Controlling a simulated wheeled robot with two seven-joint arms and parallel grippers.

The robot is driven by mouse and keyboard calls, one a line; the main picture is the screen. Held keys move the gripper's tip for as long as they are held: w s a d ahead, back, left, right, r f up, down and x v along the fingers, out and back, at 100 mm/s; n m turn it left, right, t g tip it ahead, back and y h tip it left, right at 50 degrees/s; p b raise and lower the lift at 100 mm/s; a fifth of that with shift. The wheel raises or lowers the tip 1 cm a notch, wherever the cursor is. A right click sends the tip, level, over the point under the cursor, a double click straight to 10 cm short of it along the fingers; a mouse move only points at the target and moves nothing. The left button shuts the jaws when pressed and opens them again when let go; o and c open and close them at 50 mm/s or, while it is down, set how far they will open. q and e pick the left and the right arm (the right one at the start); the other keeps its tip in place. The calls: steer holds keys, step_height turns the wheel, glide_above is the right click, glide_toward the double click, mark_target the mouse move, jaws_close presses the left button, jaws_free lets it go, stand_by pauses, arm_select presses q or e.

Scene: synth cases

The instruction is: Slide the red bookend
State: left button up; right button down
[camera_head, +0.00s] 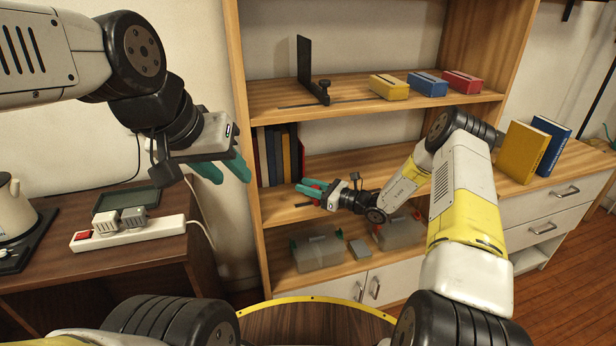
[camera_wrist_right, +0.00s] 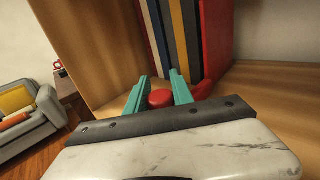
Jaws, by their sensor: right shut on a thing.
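The red bookend (camera_wrist_right: 216,38) stands upright on the middle shelf, against the right end of a row of books (camera_wrist_right: 178,30). Its round red knob (camera_wrist_right: 160,98) sits between the green fingers of my right gripper (camera_wrist_right: 159,88), which is shut on it. In the head view my right gripper (camera_head: 311,188) reaches into the middle shelf, and only a little red shows at its fingers. The books (camera_head: 279,155) stand at that shelf's left end. My left gripper (camera_head: 224,170) is open and empty, in front of the bookcase's left side.
A black bookend (camera_head: 304,70) and yellow, blue and red boxes (camera_head: 428,84) are on the upper shelf. Clear bins (camera_head: 318,252) stand on the lower shelf. The middle shelf (camera_head: 345,160) looks bare right of the books. A power strip (camera_head: 128,233) lies on the left table.

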stand_by(0.4)
steer(key=w+d, duration=0.2)
steer(key=d, duration=0.4)
steer(key=w+d, duration=0.2)
steer(key=d, duration=0.4)
steer(key=w+d, duration=0.2)
steer(key=d, duration=0.4)
steer(key=shift+d, duration=0.35)
steer(key=c, duration=1.1)
jaws_free()
steer(key=v, duration=0.7)
steer(key=shift+s+d, duration=0.15)
steer(key=shift+d, duration=0.2)
